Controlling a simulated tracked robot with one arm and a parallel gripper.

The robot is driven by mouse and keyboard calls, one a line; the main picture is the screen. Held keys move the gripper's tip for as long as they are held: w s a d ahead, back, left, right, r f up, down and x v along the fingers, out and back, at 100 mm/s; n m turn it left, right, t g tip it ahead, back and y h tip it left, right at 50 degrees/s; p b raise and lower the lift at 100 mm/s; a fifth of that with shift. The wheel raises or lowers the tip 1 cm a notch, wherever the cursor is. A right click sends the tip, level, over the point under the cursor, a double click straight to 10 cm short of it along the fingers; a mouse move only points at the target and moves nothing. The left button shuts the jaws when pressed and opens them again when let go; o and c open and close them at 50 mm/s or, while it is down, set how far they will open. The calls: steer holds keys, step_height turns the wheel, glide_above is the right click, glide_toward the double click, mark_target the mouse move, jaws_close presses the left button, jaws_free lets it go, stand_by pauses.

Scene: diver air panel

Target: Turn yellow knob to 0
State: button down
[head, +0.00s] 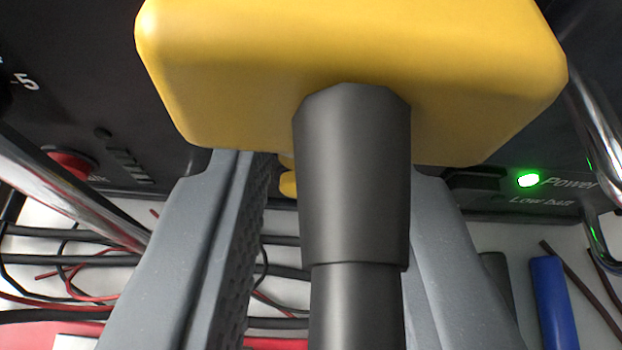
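A small piece of a yellow knob (289,184) shows between my fingers, close to the left finger's ridged pad. The rest of it is hidden behind a large yellow block and a thick black cylinder, which look like parts of my own arm. My gripper (335,170) reaches up from the bottom with two grey fingers set apart. The fingertips are hidden behind the block. I cannot tell whether the fingers touch the knob. Its pointer and the 0 mark are not visible.
The black panel (480,185) has a lit green Power light (528,180) at right and a red button (72,165) at left. Chrome bars stand at left (75,190) and right (595,115). Loose cables (75,260) and a blue object (556,300) lie below.

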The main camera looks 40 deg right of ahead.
steer(key=shift+w+a+f+n+g+h+b, duration=0.1)
steer(key=shift+n+g+h+b, duration=0.2)
steer(key=shift+n+h+b, duration=0.8)
steer(key=shift+w+a+n+g+h+b, duration=0.1)
steer(key=shift+n+g+h+b, duration=0.15)
steer(key=shift+n+b, duration=0.95)
steer(key=shift+m+b, duration=0.4)
steer(key=shift+b, duration=0.1)
steer(key=c, duration=1.5)
jaws_free()
steer(key=p+v, duration=0.2)
steer(key=v, duration=1.2)
